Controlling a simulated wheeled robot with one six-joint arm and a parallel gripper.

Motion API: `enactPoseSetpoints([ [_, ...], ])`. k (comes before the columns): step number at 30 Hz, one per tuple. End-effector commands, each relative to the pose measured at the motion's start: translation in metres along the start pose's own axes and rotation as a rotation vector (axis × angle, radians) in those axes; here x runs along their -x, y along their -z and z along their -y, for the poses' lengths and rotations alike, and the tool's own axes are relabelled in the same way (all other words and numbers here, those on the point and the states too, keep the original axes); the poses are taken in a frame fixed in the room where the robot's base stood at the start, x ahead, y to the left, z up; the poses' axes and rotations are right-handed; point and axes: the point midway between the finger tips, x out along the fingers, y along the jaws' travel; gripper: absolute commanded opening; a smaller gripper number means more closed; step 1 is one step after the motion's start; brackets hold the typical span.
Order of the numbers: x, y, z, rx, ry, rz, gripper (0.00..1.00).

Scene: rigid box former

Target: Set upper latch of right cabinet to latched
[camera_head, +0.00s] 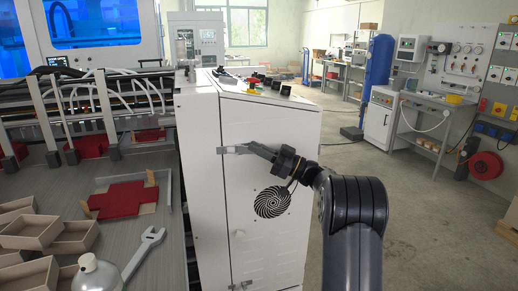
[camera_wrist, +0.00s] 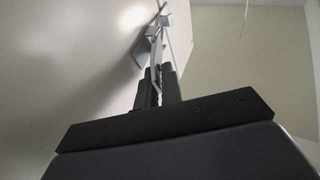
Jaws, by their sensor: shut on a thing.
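The right cabinet (camera_head: 262,121) is a white box in the middle of the head view, with a closed door panel facing me. Its upper latch (camera_head: 229,150) is a small grey metal piece at the door's left edge, reaching sideways toward my gripper. My gripper (camera_head: 254,148) is at this latch with its jaws shut on it, and my arm comes in from the right. In the wrist view the dark fingers (camera_wrist: 157,82) close around a thin metal part of the latch (camera_wrist: 158,30), near the pale cabinet surface. The fingers partly hide the latch, and I cannot tell its exact setting.
A lower latch (camera_head: 240,285) sits near the bottom of the same door edge, and a round black fan grille (camera_head: 272,202) is on the door. Open floor (camera_head: 425,225) lies right.

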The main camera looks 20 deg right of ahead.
Motion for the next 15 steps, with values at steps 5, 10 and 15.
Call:
enactPoseSetpoints([
  [5, -0.0016, 0.0051, -0.0015, 0.010, -0.006, -0.006, 0.00],
  [10, -0.0018, 0.0049, -0.0013, 0.010, -0.006, -0.005, 0.14],
  [15, -0.0012, 0.0030, -0.0007, 0.006, -0.004, -0.003, 0.26],
])
